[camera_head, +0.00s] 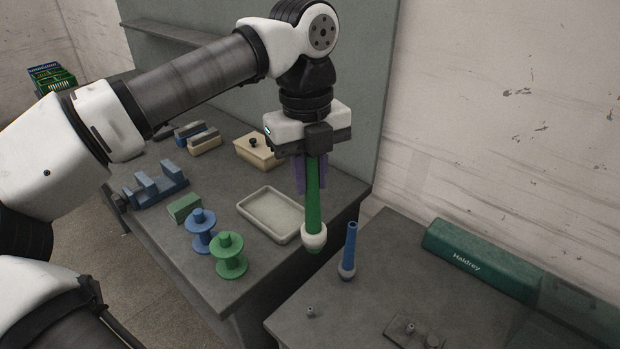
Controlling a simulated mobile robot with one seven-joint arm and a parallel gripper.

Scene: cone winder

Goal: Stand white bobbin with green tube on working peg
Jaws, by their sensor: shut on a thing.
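My gripper (311,180) hangs from the arm with its purple fingers shut on the upper part of a green tube (314,205). The tube hangs nearly upright, with the white bobbin (314,236) around its lower end and a short green tip below. It is in the air, left of the blue tube, and appears above the gap between the two tables. On the right table, a small peg (310,312) stands bare near the left edge, and another peg (410,328) rises from a flat plate (398,334). I cannot tell which is the working peg.
A blue tube (350,240) with a pale bobbin stands on the right table (385,285). A long green box (480,258) lies behind. The left table holds a shallow tray (243,206), blue (202,240) and green (229,262) spools, and several blocks.

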